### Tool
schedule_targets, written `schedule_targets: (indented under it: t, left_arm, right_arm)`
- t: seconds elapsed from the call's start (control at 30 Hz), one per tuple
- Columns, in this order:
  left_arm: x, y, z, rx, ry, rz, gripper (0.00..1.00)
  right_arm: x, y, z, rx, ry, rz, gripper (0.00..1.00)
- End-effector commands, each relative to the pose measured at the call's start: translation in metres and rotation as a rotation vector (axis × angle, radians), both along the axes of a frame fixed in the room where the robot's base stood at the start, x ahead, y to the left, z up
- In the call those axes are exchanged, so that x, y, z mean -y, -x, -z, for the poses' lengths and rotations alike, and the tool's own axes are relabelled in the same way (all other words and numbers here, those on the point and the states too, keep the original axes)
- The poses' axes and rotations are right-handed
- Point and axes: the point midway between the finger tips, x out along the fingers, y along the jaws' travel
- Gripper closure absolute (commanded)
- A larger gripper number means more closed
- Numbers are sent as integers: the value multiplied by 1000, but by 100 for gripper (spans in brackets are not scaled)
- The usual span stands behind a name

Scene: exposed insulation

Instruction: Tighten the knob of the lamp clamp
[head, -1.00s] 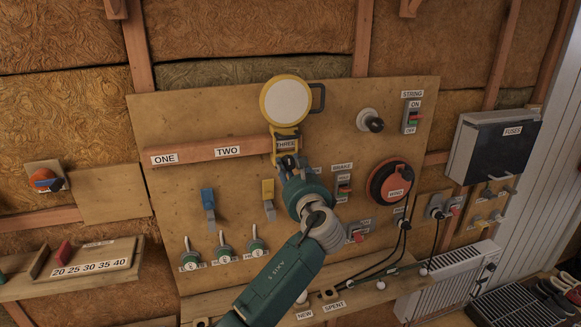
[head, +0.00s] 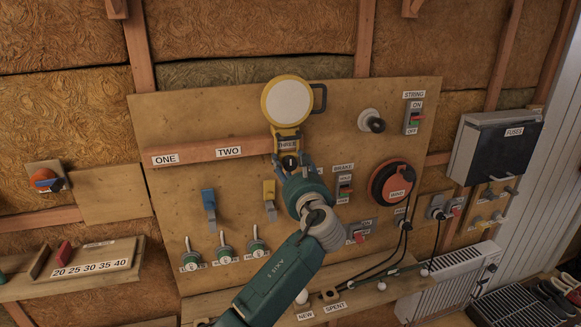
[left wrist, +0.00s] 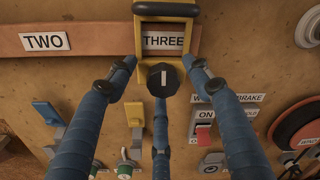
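The lamp clamp (head: 286,132) is a yellow frame hooked on the wooden rail, at the label THREE. It carries a round lamp (head: 287,101) with a white face and yellow rim. The clamp's knob (left wrist: 163,79) is black with a pale upright mark; it also shows in the head view (head: 290,162). My left gripper (left wrist: 163,82) has blue fingers spread around the knob, one on each side and one below. Gaps show between the side fingers and the knob; whether the lower finger touches it I cannot tell. My right gripper is out of view.
The rail (head: 209,153) also bears labels ONE and TWO. Blue (head: 209,207) and yellow (head: 269,199) levers sit below it. A BRAKE switch (head: 344,187) and red round WIND disc (head: 391,182) are to the right. A shelf (head: 370,290) runs below.

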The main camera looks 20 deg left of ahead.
Motion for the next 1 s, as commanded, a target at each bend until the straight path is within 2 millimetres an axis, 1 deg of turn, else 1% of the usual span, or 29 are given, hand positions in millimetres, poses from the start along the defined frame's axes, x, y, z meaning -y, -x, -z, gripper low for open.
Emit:
schedule_targets:
  t: [0.17,0.27,0.37,0.6,0.7,0.83,1.0]
  left_arm:
    - [3,2,2,-3,2,2,49]
    - [8,10,3,-4,1,4,49]
    - [17,25,4,-4,4,5,49]
    - [43,70,3,-3,3,4,49]
    - [51,84,3,-2,5,3,49]
    - [58,97,2,-1,1,1,49]
    - [61,102,2,-2,1,-1,49]
  right_arm:
    - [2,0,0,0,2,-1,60]
    - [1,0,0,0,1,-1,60]
    - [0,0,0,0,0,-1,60]
    - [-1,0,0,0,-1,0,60]
    - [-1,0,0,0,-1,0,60]
    - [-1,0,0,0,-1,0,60]
    - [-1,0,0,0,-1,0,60]
